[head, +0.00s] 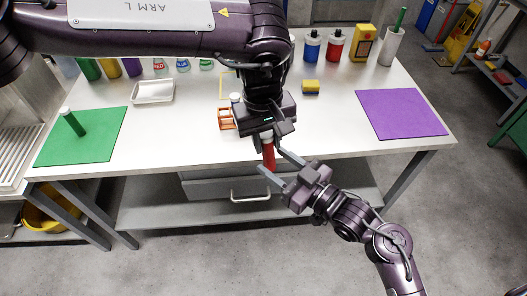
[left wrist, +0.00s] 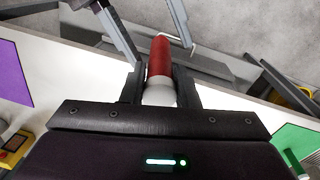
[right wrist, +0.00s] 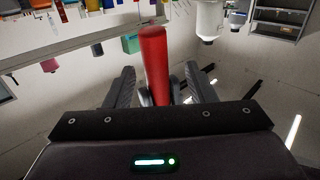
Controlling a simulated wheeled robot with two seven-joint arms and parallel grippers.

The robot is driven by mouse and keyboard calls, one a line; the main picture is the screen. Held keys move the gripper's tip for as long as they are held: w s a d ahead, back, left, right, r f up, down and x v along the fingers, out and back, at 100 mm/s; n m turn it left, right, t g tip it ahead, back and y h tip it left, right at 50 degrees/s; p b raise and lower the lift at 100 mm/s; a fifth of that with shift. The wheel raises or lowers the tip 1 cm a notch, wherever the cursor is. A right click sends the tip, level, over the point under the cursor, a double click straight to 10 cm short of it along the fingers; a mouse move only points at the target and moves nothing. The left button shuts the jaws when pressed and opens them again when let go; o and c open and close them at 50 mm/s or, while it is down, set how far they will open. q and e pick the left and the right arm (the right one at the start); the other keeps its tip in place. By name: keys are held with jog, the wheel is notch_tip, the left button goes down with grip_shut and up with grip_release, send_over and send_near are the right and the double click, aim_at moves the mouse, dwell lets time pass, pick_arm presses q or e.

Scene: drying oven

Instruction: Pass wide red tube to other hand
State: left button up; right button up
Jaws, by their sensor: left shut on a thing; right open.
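The wide red tube (head: 269,158) has a white cap and hangs down, cap up, in front of the table's front edge. My left gripper (head: 266,138) is shut on its capped upper end; the white cap shows between the fingers in the left wrist view (left wrist: 160,92). My right gripper (head: 277,163) is open, with its fingers reaching up from the lower right near the tube's lower part. In the right wrist view the red tube (right wrist: 154,62) stands between or just beyond the open fingers (right wrist: 155,88); I cannot tell whether they touch it.
A green mat (head: 95,145) with a green tube (head: 73,123) lies at left and a purple mat (head: 400,112) at right. Bottles line the back. A drawer handle (head: 250,197) is below.

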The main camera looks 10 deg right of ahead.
jog(key=shift+x, duration=2.75)
jog(key=shift+c, duration=0.4)
jog(key=c, duration=1)
pick_arm(q)
jog(key=o, duration=1)
jog(key=shift+r, duration=0.1)
